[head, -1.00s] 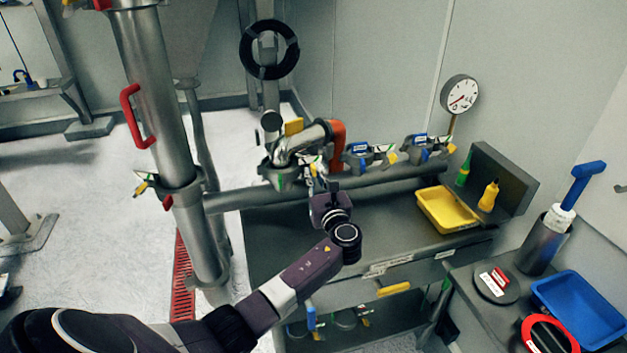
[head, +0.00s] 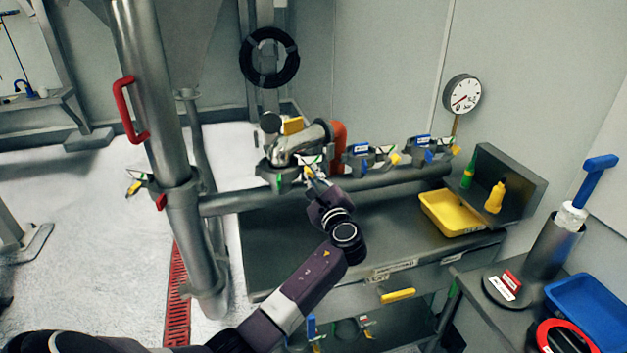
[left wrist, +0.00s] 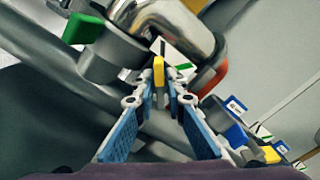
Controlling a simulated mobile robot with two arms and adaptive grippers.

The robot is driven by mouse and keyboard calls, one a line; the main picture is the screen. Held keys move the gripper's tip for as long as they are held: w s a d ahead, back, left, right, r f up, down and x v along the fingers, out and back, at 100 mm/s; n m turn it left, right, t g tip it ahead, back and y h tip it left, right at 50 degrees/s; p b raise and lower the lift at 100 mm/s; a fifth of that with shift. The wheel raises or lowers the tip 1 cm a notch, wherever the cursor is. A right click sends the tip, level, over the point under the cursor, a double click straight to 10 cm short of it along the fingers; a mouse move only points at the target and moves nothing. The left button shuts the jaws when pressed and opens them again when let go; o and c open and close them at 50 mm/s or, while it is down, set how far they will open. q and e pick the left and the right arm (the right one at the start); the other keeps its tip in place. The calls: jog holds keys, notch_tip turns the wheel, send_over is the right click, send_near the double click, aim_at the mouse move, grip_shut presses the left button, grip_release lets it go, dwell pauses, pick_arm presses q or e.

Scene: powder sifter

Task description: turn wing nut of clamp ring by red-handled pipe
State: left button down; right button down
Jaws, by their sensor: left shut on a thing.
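The upright steel pipe with the red handle (head: 126,110) stands at the left in the head view. A clamp ring (head: 178,190) with a yellow-tipped part at its left sits around it. Another grey clamp ring (head: 275,177) sits below the bent steel pipe (head: 300,142), right of the red-handled pipe. My left gripper (head: 315,184) is at this second ring's right side. In the left wrist view, its fingers (left wrist: 159,84) are shut on a yellow wing nut (left wrist: 159,70); the ring's green part (left wrist: 83,28) shows at upper left. Fine contact is hard to see. My right gripper is out of view.
More clamps with blue and yellow parts (head: 366,161) line the horizontal pipe (head: 240,200) to the right. A yellow tray (head: 436,222) lies on the dark bench. A blue tray (head: 590,310) and steel cylinder (head: 553,250) are at lower right.

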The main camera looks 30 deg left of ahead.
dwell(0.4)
pick_arm(q)
jog(key=c, duration=2.1)
grip_release()
jog(key=shift+s+d, duration=0.1)
jog(key=shift+d, duration=0.05)
jog(key=v, duration=1.1)
jog(key=shift+s+d, duration=0.3)
jog(key=shift+f, duration=0.1)
